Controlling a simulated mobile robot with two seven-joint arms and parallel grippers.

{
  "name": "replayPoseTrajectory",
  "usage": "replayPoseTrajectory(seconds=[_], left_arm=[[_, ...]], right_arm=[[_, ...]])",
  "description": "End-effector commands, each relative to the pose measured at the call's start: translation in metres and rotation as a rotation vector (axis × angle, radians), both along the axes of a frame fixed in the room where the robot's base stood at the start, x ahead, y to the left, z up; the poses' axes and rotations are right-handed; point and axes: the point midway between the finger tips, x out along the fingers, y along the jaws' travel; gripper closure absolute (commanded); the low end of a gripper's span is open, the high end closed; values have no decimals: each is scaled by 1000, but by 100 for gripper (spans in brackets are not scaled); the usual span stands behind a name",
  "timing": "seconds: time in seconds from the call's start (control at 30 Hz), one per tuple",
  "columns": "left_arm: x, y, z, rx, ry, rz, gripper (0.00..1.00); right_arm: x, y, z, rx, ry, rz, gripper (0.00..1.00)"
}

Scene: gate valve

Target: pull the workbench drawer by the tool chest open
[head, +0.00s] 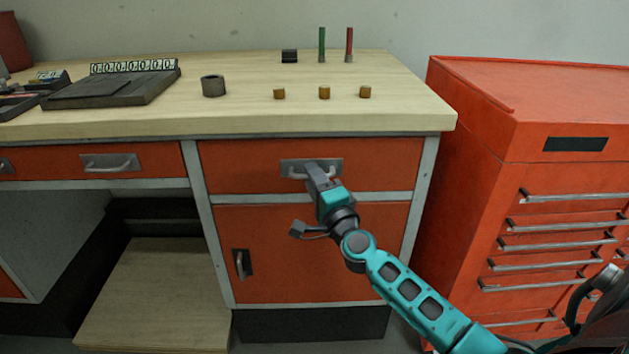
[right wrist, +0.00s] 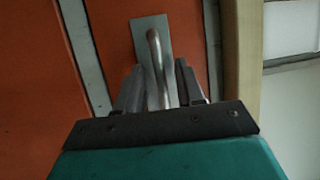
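The workbench drawer (head: 237,166) by the tool chest is orange, and its front looks flush with the bench frame, so it looks closed. Its grey bow handle (head: 297,172) sits on a metal plate near the middle of the front; it also shows in the right wrist view (right wrist: 155,50). My right gripper (head: 314,168) is at the handle. In the right wrist view its two fingers (right wrist: 161,80) stand apart, one on each side of the handle bar, with a small gap visible. Part of the handle is hidden by the gripper. My left gripper is out of view.
The red tool chest (head: 470,140) stands right of the workbench. A cupboard door (head: 310,260) lies below the drawer, and another drawer (head: 60,163) is to the left. The wooden benchtop (head: 230,118) holds a dark block, a ring, small brown pieces and two upright rods.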

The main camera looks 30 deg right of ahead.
Motion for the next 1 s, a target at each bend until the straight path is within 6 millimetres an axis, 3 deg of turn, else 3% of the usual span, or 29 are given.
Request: replayPoseTrajectory(seconds=[0.13, 0.53, 1.0], left_arm=[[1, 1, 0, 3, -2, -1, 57], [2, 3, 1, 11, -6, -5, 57], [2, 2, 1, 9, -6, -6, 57]], right_arm=[[0, 0, 0, 0, 0, 0, 63], [0, 0, 0, 0, 0, 0, 100], [0, 0, 0, 0, 0, 0, 100]])
